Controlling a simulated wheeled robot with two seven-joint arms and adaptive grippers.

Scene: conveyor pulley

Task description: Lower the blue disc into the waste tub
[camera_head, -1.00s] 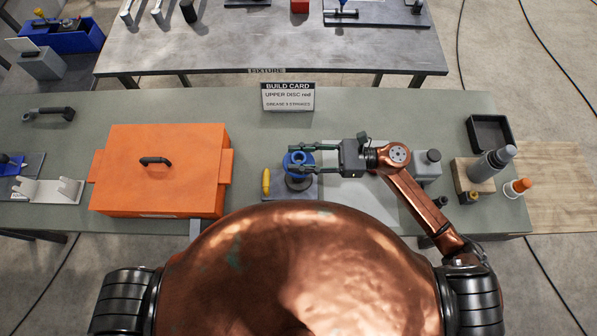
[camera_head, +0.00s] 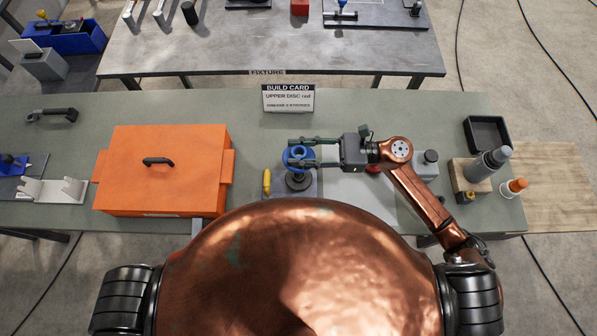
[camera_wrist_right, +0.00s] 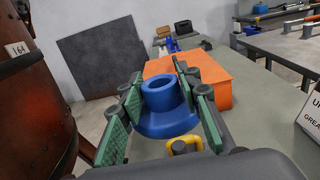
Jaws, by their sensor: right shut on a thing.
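The blue disc (camera_head: 297,158), a flanged ring with a raised hub and central hole, is between the green-padded fingers of my right gripper (camera_head: 303,154). In the right wrist view the fingers (camera_wrist_right: 160,112) close on it from both sides, and the disc (camera_wrist_right: 166,108) is roughly level. It is held above and slightly beyond a dark round fixture (camera_head: 298,181) on a grey plate. My left gripper is not in view. An open black tray (camera_head: 488,133) lies at the right of the table; I cannot tell whether it is the waste tub.
A lidded orange box (camera_head: 163,185) with a black handle stands to the left. A yellow-handled tool (camera_head: 266,182) is beside the fixture. The build card (camera_head: 288,98) stands behind. Grey and orange-capped bottles (camera_head: 487,165) stand at right. The green tabletop (camera_head: 400,110) is clear behind my right arm.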

